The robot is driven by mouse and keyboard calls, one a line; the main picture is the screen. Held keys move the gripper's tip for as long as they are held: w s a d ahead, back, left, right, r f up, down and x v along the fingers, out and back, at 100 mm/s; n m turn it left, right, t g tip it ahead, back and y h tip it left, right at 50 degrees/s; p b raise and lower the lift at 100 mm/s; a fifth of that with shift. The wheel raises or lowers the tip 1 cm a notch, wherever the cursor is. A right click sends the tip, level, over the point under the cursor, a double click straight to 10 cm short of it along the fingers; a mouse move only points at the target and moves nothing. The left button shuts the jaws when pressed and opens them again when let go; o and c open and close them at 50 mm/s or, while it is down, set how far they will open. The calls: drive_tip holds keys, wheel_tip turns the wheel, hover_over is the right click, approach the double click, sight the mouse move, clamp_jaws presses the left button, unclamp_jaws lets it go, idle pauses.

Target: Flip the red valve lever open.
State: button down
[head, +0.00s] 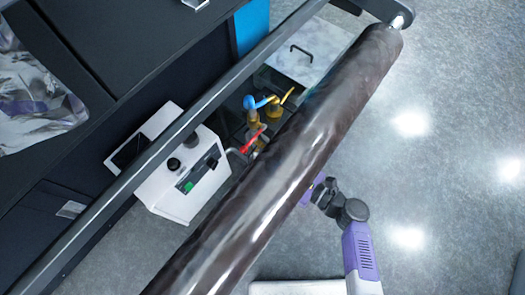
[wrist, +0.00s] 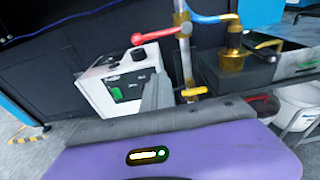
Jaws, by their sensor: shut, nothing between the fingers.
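The red valve lever (head: 253,140) shows in the head view between the white control box and the dark roll. In the wrist view the red lever (wrist: 157,35) extends left from a vertical metal pipe (wrist: 184,55), its tip slightly lower than its pivot. My gripper (wrist: 157,92) appears as a narrow grey shape above its purple housing in the wrist view. It is shut and empty, below the red lever in the picture and apart from it. In the head view the roll hides the gripper; only part of my purple-and-dark arm shows beyond it.
A second yellow handle (wrist: 193,92) is lower on the pipe. The control box (head: 185,175) stands left. The long dark roll (head: 290,150) crosses between. Floor (head: 450,150) is clear at right.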

sight(254, 139)
drive_tip(key=b+x, duration=0.1)
drive_tip(key=x, duration=0.9)
drive_tip(key=shift+s+d+r+p, duration=0.2)
drive_tip(key=shift+r+p, duration=0.35)
drive_tip(key=shift+r, duration=0.45)
drive_tip(key=shift+s+d+r+p, duration=0.15)
drive_tip(key=shift+r+p, duration=0.35)
drive_tip(key=shift+r, duration=0.5)
drive_tip(key=shift+r, duration=0.1)
